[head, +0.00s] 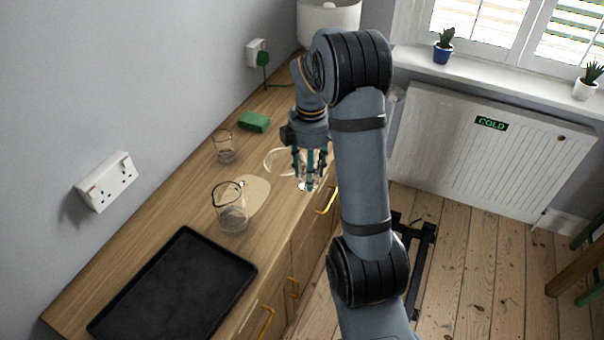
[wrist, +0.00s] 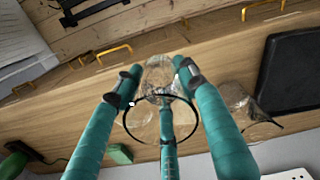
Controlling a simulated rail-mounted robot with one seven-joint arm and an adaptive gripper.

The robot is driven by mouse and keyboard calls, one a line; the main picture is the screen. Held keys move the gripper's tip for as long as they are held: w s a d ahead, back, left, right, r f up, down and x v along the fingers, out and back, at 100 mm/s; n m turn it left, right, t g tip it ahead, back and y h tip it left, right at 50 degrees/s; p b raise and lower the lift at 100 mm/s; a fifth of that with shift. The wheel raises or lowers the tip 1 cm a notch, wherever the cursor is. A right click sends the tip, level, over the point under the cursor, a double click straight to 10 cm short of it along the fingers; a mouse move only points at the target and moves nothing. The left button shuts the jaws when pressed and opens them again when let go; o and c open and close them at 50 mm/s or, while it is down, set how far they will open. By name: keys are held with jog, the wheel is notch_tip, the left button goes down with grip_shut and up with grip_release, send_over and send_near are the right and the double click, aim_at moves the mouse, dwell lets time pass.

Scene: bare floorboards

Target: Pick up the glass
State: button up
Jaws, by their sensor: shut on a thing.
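My gripper (head: 308,182) is over the near side of the wooden counter, past the middle, with its teal fingers pointing down. In the wrist view the fingers (wrist: 160,85) are closed around a clear glass (wrist: 160,72) with a thin dark rim, one finger showing through it. In the head view the fingers and arm mostly hide this glass, and I cannot tell whether its base touches the counter. A clear dark-rimmed glass (head: 232,215) stands to the left on the counter; a similar, smaller-looking glass (head: 225,150) stands farther back near the wall.
A black tray (head: 175,290) lies at the counter's near left end. A clear round outline (head: 278,160) shows left of my gripper. A green block (head: 254,122) and a white lamp (head: 328,14) are farther back.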

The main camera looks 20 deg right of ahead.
jog(key=shift+s+d+r, duration=0.3)
jog(key=shift+d, duration=0.05)
jog(key=shift+r, duration=0.1)
dwell(1.6)
